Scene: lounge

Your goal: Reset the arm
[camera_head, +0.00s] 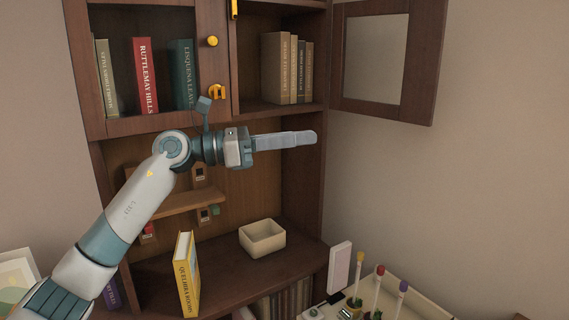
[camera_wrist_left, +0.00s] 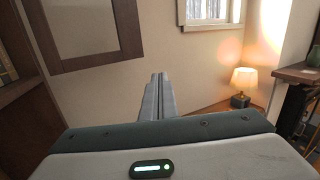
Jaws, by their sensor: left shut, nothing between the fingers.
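My left gripper (camera_head: 285,140) is raised in front of the wooden bookcase, below the upper shelf. Its fingers point to the right and are shut with nothing between them. The closed fingers also show in the left wrist view (camera_wrist_left: 158,100), pointing away over the room. The gripper is apart from the objects around it. My left arm comes in from the lower left. My right gripper is not in view.
The right cabinet door (camera_head: 388,60) stands open, upper right. A yellow book (camera_head: 187,275) stands upright on the lower shelf, near a cream box (camera_head: 262,238). Potted test-tube-like sticks (camera_head: 378,290) stand lower right. A lit lamp (camera_wrist_left: 243,82) shows in the wrist view.

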